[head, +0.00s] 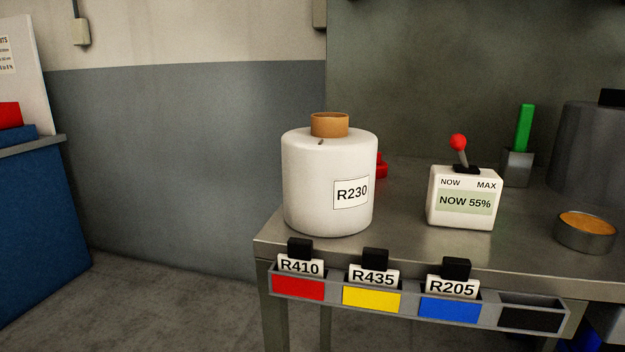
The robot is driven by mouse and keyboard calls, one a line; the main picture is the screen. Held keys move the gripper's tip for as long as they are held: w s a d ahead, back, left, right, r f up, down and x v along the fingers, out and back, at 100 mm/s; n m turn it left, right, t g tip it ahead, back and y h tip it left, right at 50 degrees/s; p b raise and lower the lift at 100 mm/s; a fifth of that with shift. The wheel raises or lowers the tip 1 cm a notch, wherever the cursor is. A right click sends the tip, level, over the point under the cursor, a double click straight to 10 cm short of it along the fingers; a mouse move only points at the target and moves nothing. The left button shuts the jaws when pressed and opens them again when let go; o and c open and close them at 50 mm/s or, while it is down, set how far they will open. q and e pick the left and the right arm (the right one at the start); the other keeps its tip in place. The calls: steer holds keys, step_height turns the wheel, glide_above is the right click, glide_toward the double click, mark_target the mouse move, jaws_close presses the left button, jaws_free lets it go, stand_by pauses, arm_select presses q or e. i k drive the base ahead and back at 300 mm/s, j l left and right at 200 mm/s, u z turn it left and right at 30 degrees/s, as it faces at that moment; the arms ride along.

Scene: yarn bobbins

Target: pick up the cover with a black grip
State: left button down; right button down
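A large dark grey cylinder (592,155) with a black block (613,97) on top stands at the far right of the metal table. It looks like the cover with a black grip. The right edge of the picture cuts it off, and whatever it may enclose is hidden. Neither of my grippers is in view.
A white bobbin (318,190) labelled R230 stands on the table (400,245) at left. A lever box (464,197), a green stick in a holder (518,160) and an orange-filled tin (586,231) stand further right. A front rack (415,298) holds black-topped cards.

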mark_target(587, 161)
steer(key=z, duration=1.45)
steer(key=u, duration=1.25)
steer(key=z, duration=1.25)
steer(key=l, duration=0.15)
